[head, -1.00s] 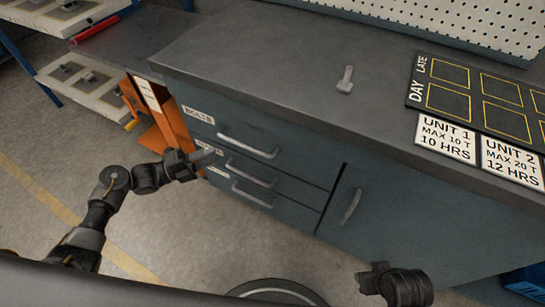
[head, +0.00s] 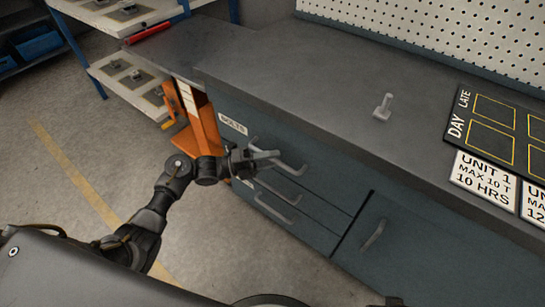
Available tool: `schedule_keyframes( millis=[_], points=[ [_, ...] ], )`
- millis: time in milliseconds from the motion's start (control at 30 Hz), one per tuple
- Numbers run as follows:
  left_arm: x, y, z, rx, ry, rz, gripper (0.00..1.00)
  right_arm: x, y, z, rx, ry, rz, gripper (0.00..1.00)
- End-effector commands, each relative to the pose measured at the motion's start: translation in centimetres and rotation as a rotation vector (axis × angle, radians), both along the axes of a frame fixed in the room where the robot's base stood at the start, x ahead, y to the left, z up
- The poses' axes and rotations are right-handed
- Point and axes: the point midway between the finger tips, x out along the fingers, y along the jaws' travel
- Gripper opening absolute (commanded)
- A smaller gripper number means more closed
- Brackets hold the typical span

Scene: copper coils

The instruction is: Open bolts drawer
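The bolts drawer (head: 233,125) is the top drawer of a blue-grey bench cabinet, with a white BOLTS label at its left. It looks closed. Its pale bar handle (head: 294,169) is partly hidden by my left gripper (head: 268,156). My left gripper is at the left part of this handle, fingers pointing right. I cannot tell whether it touches the handle or how far its fingers are apart. Only a dark sliver of my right gripper (head: 395,301) shows at the bottom edge.
Lower drawers with bar handles (head: 277,210) sit below, and a cabinet door with its handle (head: 374,235) is to the right. A pale bolt-like piece (head: 382,108) stands on the worktop (head: 300,90). An orange stand (head: 200,125) is left of the cabinet. The floor in front is open.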

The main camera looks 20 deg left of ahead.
Motion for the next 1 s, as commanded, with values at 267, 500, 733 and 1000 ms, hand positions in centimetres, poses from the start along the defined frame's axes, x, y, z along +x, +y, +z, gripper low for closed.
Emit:
schedule_keyframes(
  millis=[267,500,733,1000],
  points=[
    [0.23,-0.53,0.10,0.000,-0.001,0.000,0.34,-0.07,0.00,-0.40,-0.001,0.007,0.000,0.49],
    [0.21,-0.51,0.08,0.000,-0.001,0.000,0.16,0.16,0.04,-0.24,0.000,0.001,0.001,0.49],
    [0.20,-0.51,0.06,0.000,0.000,0.000,0.00,0.29,0.08,-0.16,0.000,-0.002,0.001,0.49],
    [0.01,-0.65,0.01,0.000,0.001,-0.005,0.00,0.25,0.08,-0.20,0.001,-0.001,0.001,0.49]
  ],
)
